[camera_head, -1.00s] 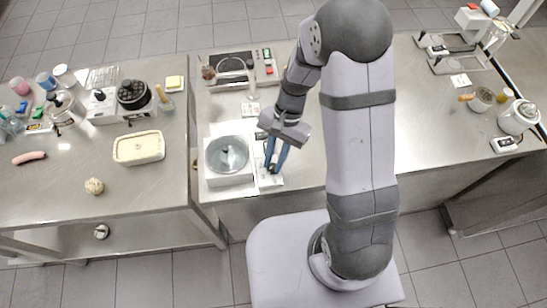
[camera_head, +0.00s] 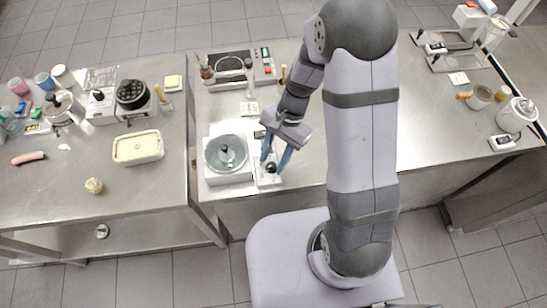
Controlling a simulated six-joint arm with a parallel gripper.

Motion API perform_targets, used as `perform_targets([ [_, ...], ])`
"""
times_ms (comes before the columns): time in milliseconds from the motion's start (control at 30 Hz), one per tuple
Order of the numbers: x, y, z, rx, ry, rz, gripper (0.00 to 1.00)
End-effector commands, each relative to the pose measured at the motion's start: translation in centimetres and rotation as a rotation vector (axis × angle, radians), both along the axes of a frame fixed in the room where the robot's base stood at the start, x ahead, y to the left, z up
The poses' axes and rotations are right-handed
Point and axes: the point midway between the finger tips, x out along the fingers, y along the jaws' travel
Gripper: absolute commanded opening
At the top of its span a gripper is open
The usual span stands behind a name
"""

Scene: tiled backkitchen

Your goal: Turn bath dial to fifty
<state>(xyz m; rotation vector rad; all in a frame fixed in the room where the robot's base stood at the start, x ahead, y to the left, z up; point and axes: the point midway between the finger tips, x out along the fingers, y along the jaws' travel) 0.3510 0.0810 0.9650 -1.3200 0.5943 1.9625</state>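The bath (camera_head: 213,177) is a white square unit with a round grey basin, near the front edge of the middle counter. A white control panel (camera_head: 262,182) adjoins its right side and carries a small black dial (camera_head: 271,168). My gripper (camera_head: 272,164) points down over this panel. Its two blue fingers are spread apart, with the dial showing between and just below their tips. I cannot tell whether either finger touches the dial. The scale marks and the dial's pointer are too small to read, and the fingers partly hide the panel.
A cream tub (camera_head: 137,148) and a black round-topped device (camera_head: 132,94) stand on the left table.

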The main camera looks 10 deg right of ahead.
Motion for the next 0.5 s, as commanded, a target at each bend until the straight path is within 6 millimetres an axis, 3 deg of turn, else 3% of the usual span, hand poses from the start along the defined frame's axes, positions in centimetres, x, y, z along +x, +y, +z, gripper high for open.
perform_targets([
  [267,-0.1,0.0,0.1,0.001,0.003,0.001,0.38],
  [500,0.6,-0.6,1.9,0.001,-0.002,0.0,0.38],
])
